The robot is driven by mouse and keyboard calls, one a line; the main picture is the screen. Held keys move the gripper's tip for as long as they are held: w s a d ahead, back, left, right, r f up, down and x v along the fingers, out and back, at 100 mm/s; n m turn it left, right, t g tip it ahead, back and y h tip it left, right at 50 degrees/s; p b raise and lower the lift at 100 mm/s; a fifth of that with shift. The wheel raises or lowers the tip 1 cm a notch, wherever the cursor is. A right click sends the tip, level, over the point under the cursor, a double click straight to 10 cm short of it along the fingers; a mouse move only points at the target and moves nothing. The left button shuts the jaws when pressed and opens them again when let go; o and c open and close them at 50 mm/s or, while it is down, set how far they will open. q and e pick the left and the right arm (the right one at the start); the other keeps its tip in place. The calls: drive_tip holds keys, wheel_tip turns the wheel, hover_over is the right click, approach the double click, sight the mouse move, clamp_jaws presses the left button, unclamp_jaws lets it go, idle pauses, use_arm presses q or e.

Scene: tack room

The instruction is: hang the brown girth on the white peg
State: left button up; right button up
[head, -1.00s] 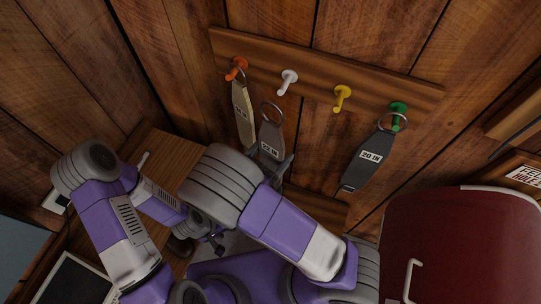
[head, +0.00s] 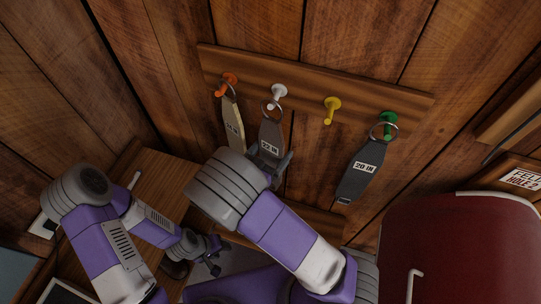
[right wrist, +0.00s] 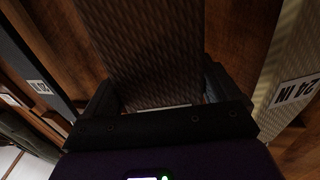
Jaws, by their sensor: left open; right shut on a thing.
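The brown girth (head: 271,135), labelled 22 IN, hangs below its metal ring, which is up at the white peg (head: 278,93). The ring overlaps the peg's lower end in the head view; I cannot tell whether it is around the peg. My right gripper (head: 270,160) is shut on the girth's lower part, partly hidden behind my arm. The right wrist view shows the girth's woven strap (right wrist: 155,50) between the fingers. My left gripper (head: 215,258) is open and empty, low at the left, away from the girth.
A cream girth (head: 233,122) hangs on the orange peg (head: 226,82), close left of the brown one. The yellow peg (head: 332,108) is bare. A dark grey girth (head: 361,172) hangs on the green peg (head: 388,122). A dark red object (head: 460,240) stands at the lower right.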

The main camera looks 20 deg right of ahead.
drive_tip(key=shift+w+d, duration=0.45)
drive_tip(key=shift+w, duration=0.25)
drive_tip(key=shift+w+d+f+b, duration=0.35)
drive_tip(key=shift+w+f, duration=0.1)
drive_tip(key=shift+w, duration=0.1)
drive_tip(key=o, duration=1)
